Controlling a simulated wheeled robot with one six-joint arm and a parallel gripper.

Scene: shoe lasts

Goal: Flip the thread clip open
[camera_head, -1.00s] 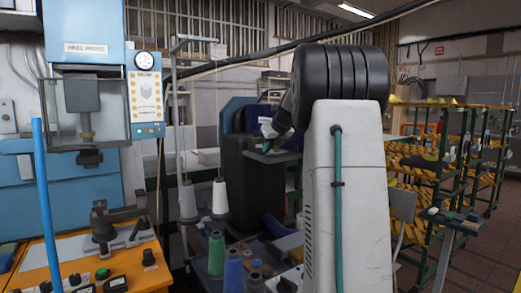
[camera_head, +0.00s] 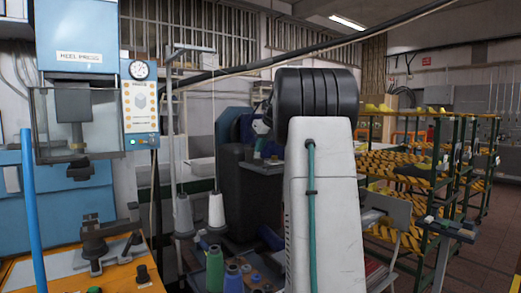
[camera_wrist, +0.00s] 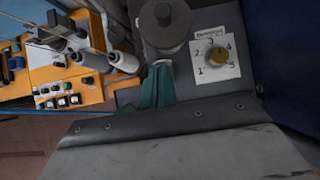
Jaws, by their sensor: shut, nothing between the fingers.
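In the wrist view, the teal fingers of my gripper (camera_wrist: 160,72) are together and empty, pointing at a dark grey machine panel (camera_wrist: 205,80). Whether the fingers touch anything is unclear. In the head view, my own arm hides most of that area.
Thread cones (camera_head: 216,210) stand on a rack left of my arm. Nearer are green (camera_head: 214,268) and blue spools. An orange bench (camera_head: 150,288) and a blue heel press (camera_head: 82,57) are at left. Yellow-and-black shelves (camera_head: 405,170) stand at right.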

